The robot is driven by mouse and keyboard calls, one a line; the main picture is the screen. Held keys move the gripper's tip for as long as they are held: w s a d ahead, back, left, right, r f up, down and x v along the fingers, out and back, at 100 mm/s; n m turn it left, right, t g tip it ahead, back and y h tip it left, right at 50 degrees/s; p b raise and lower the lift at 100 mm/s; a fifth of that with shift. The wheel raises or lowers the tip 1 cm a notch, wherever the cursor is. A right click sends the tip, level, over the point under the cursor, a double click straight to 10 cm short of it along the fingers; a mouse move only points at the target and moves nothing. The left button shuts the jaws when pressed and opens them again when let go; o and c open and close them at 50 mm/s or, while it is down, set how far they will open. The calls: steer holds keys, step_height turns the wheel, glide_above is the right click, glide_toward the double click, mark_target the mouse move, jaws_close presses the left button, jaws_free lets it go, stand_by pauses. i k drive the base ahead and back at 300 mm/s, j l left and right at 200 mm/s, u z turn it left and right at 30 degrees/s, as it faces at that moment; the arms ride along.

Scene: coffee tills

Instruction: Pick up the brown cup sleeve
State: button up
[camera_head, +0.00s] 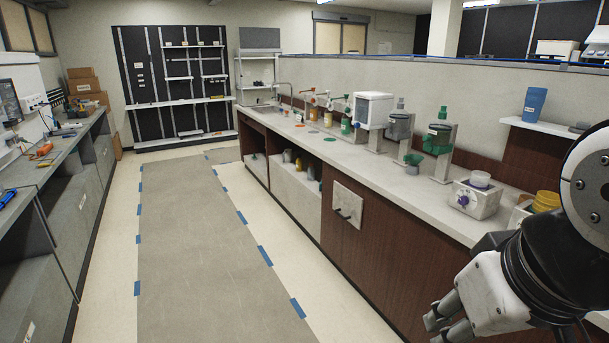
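I cannot make out a brown cup sleeve anywhere in this view. My gripper (443,325) is at the lower right, in front of the brown front of the long counter. Its fingertips point down and left, and nothing shows between them. The angle does not show how far apart the fingers are. My arm hides part of the counter's near right end.
The long counter (407,188) on the right carries dispensers, a grey box (474,200) with a small cup, and a yellow container (546,201). A blue cup (535,103) stands on a wall shelf. Workbenches line the left. The taped floor lane (200,240) is clear.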

mark_target(523, 197)
steer(key=i+z, duration=0.25)
steer(key=i, duration=0.25)
steer(key=i+j+z, duration=0.25)
steer(key=i, duration=0.2)
steer(key=i+j+z, duration=0.3)
steer(key=i, duration=0.2)
steer(key=i+j+z, duration=0.25)
steer(key=i+z, duration=0.2)
steer(key=i+j+z, duration=0.3)
steer(key=z, duration=0.2)
steer(key=i+j+z, duration=0.25)
steer(key=j+z, duration=0.2)
steer(key=j, duration=0.1)
